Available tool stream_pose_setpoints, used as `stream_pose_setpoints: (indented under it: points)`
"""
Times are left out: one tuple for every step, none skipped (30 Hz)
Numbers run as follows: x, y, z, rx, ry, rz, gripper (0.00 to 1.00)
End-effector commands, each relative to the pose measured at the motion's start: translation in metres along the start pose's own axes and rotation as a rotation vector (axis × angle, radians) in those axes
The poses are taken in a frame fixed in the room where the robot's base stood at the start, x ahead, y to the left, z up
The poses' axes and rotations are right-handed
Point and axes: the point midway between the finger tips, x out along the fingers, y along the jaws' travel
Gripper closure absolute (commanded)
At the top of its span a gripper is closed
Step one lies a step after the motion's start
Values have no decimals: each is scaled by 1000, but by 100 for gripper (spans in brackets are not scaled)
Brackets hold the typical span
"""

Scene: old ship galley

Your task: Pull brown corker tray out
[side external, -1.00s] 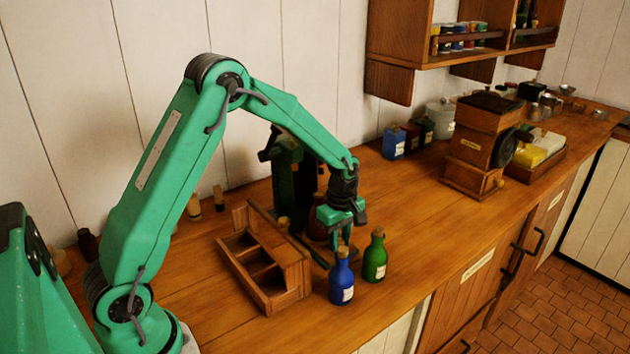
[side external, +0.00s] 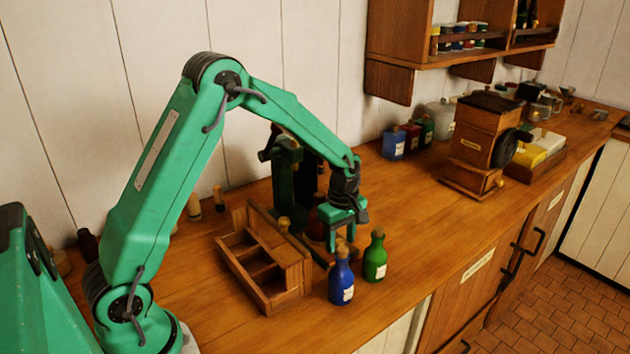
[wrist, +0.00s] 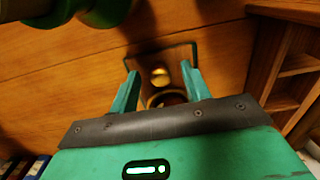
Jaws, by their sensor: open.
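The corker (side external: 287,180) is a dark green machine standing behind the wooden rack. In the wrist view, a brown tray with a dark rim (wrist: 178,55) lies low at its foot. A round, brown, bottle-like thing with a pale cork top (wrist: 160,75) shows on or over the tray. My gripper (side external: 343,242) points down in front of the corker, behind the blue bottle. In the wrist view my gripper (wrist: 160,85) is open, its fingers on either side of the brown thing and the tray's near part. I cannot tell whether they touch the tray. The side view mostly hides the tray.
A wooden compartment rack (side external: 262,265) stands close to the left of my gripper. A blue bottle (side external: 342,280) and a green bottle (side external: 375,258) stand just in front. A wooden grinder (side external: 480,145) stands farther right. The counter between the green bottle and grinder is clear.

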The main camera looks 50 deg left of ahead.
Motion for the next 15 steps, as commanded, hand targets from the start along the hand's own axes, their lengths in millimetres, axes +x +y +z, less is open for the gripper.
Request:
stream_pose_setpoints:
  points:
    - [-4, 0, 0, 0, 0, 2, 53]
    - [-6, 1, 0, 0, 0, 3, 53]
    - [-9, 1, 0, 0, 0, 4, 53]
    - [-11, 1, 0, 0, 0, 4, 53]
    - [-13, 1, 0, -1, 0, 4, 53]
    - [-16, 1, 0, -1, 0, 3, 53]
    - [-18, 0, 0, -1, 0, 3, 53]
    - [-20, 1, 0, -1, 0, 3, 53]
    - [-23, 1, 0, -1, 0, 4, 53]
    - [-25, 1, 0, -1, 0, 3, 53]
    - [-27, 1, 0, -1, 0, 3, 53]
    - [-30, 1, 0, -1, 0, 3, 53]
    - [-32, 1, 0, -1, 0, 3, 53]
    - [-34, 1, 0, -1, 0, 4, 53]
    - [-37, 0, 0, -1, 0, 3, 53]
